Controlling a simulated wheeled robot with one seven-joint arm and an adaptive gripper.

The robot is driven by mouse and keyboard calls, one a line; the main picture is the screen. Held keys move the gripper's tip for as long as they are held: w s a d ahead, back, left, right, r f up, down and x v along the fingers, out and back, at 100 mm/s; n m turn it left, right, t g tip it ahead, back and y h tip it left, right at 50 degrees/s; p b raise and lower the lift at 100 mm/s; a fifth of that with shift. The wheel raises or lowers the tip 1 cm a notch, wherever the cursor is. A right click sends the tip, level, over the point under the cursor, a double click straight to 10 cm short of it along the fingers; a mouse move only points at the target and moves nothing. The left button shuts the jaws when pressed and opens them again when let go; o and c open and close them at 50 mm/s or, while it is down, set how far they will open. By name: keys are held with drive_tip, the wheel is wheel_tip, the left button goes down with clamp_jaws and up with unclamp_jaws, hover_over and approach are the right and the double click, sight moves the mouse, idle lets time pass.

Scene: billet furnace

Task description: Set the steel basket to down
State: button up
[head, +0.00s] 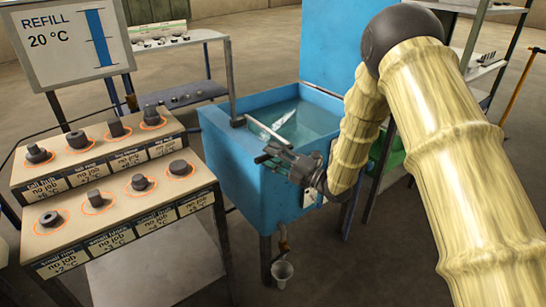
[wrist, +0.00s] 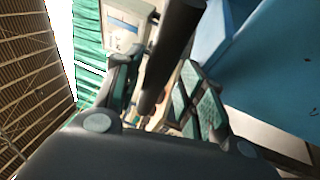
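The blue tank (head: 238,165) stands in the middle of the head view, with liquid in it. A pale, angular shape (head: 285,118) shows at the liquid; I cannot tell whether it is the steel basket. A light bar (head: 268,132) runs across the tank's near left corner. A dark upright bar (head: 233,85) appears to meet that corner. My gripper (head: 266,157) is at the tank's near side, pointing left. In the wrist view my gripper's fingers (wrist: 160,88) are apart. A dark rod (wrist: 172,50) shows between them; contact is not clear.
A sloped two-tier rack (head: 120,215) with several dark parts stands at the left, near my gripper. A sign reading REFILL 20 °C (head: 70,40) stands behind it. Shelves (head: 485,70) stand at the right.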

drive_tip(key=v, duration=1.2)
idle(0.3)
